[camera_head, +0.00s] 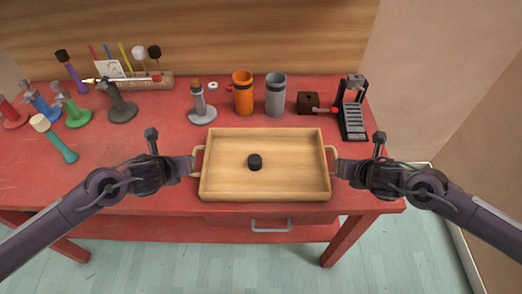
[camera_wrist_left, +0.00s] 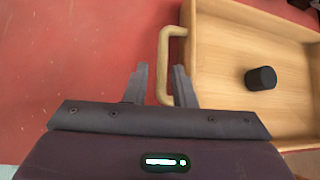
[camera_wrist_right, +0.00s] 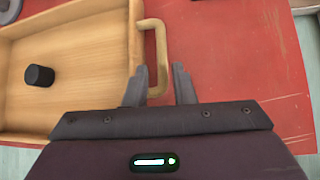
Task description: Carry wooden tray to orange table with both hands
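The wooden tray (camera_head: 290,178) lies flat near the front edge of the red table (camera_head: 130,180), with a small black cylinder (camera_head: 255,162) inside it. My left gripper (camera_head: 190,165) is at the tray's left handle; in the left wrist view its fingers (camera_wrist_left: 160,85) are apart, with the handle (camera_wrist_left: 163,60) between them. My right gripper (camera_head: 342,167) is at the right handle; in the right wrist view its fingers (camera_wrist_right: 160,85) are apart, with the handle (camera_wrist_right: 160,50) between them. Neither gripper visibly clamps its handle. No orange table is in view.
Behind the tray stand a grey stand (camera_head: 201,105), an orange cup (camera_head: 243,93), a grey cup (camera_head: 276,95) and a black device (camera_head: 352,108). Several coloured stands, including a green one (camera_head: 72,108), are at the left. A wall (camera_head: 430,70) is at the right.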

